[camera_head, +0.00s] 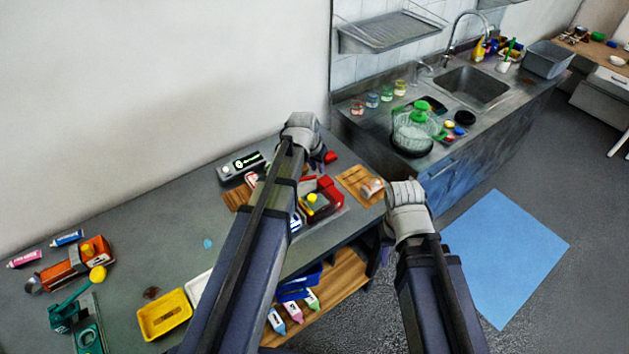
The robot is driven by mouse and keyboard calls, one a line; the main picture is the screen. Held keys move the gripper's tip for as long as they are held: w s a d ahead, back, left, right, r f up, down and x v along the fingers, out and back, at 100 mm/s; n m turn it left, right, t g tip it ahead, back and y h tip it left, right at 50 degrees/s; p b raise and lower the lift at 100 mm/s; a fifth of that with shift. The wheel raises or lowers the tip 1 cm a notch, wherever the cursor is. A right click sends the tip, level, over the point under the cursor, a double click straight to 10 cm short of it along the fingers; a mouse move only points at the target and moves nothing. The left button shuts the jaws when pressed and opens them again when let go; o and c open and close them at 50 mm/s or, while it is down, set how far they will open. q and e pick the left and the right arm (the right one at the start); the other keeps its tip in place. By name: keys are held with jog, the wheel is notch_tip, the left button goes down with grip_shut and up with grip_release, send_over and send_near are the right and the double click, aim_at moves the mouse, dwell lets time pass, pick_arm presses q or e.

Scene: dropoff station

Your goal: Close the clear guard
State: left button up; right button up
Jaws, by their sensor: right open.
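A red device (329,190) with a yellow knob stands on the grey workbench, partly hidden behind my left arm. I cannot make out a clear guard on it or tell its position; it is see-through or hidden. My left gripper (319,158) is over the back of the bench, just behind the red device. Its fingers are mostly hidden by the wrist, so I cannot tell whether they are open. My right gripper (386,252) is open, past the bench's right end, to the right of the device, and mostly hidden by its own wrist.
A wooden board (357,186) with a small jar (372,187) lies at the bench's right end. A black-and-grey box (241,165) is at the back. A yellow tray (164,314), an orange device (78,262) and a green device (80,322) stand left. A blue mat (508,255) lies on the floor.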

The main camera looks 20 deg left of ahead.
pick_arm(q)
jog(key=shift+w+a, duration=0.15)
grip_shut()
jog(key=b, duration=1)
send_over(317, 195)
jog(key=w, duration=0.3)
jog(key=f, duration=1)
jog(key=shift+s+d, duration=0.25)
jog(key=shift+d, duration=0.05)
jog(key=s, duration=0.3)
jog(key=shift+s+a, duration=0.3)
jog(key=shift+s, duration=0.25)
jog(key=shift+a, duration=0.1)
